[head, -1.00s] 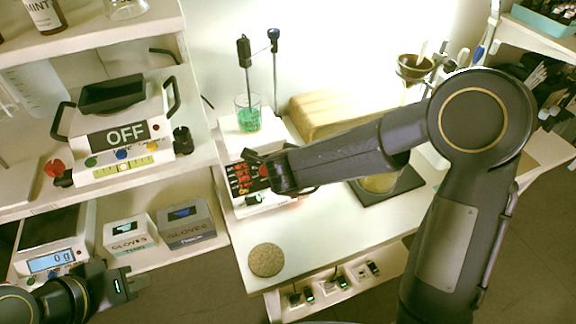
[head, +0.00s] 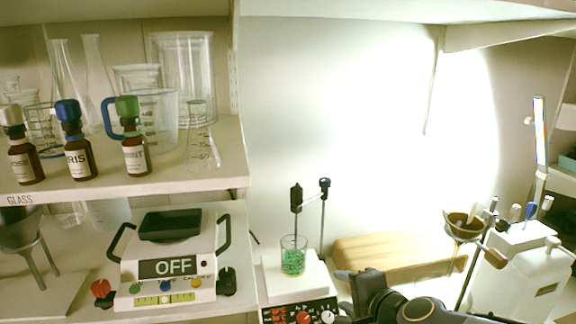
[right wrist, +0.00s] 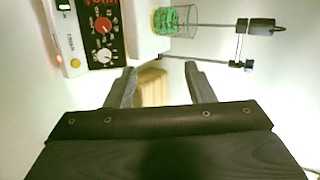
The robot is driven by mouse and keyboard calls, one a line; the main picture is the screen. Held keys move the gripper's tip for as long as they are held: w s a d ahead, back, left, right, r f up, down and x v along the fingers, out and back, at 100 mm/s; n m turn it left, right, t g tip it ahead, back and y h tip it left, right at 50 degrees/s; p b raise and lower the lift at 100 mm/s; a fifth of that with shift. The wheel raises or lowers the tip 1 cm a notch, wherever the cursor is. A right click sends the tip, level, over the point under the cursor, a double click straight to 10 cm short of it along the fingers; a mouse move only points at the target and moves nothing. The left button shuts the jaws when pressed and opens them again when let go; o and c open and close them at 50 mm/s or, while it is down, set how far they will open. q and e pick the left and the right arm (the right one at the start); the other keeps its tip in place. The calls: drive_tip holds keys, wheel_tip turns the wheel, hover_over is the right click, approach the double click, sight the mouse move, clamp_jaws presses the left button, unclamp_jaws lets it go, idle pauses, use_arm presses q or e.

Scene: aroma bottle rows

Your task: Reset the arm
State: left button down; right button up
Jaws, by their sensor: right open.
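My right arm comes in low at the bottom of the head view, with its gripper (head: 358,288) beside the front right corner of the stirrer (head: 300,300). The right wrist view shows the two fingers (right wrist: 160,72) spread apart with nothing between them. Past them are the stirrer's knob panel (right wrist: 98,28) and the beaker with green contents (right wrist: 165,20), apart from the fingers. In the head view this beaker (head: 293,262) stands upright on the stirrer under a dark probe. My left gripper is out of view.
A balance marked OFF (head: 168,268) sits below. A wooden block (head: 390,256) and a funnel stand (head: 466,226) are at the right.

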drive_tip(key=s+d+f+n+g, duration=0.1)
drive_tip(key=s+d+n+g, duration=0.1)
drive_tip(key=s, duration=0.5)
drive_tip(key=s+d+f+n+g, duration=0.1)
drive_tip(key=s+d+n, duration=0.3)
drive_tip(key=s+n, duration=0.2)
drive_tip(key=s+d+f+n+g+h, duration=0.1)
drive_tip(key=s+d+f+n+g, duration=0.1)
drive_tip(key=s, duration=0.8)
drive_tip(key=shift+d+n+g+p, duration=0.3)
drive_tip(key=shift+d+n+p, duration=0.15)
drive_tip(key=shift+n, duration=0.65)
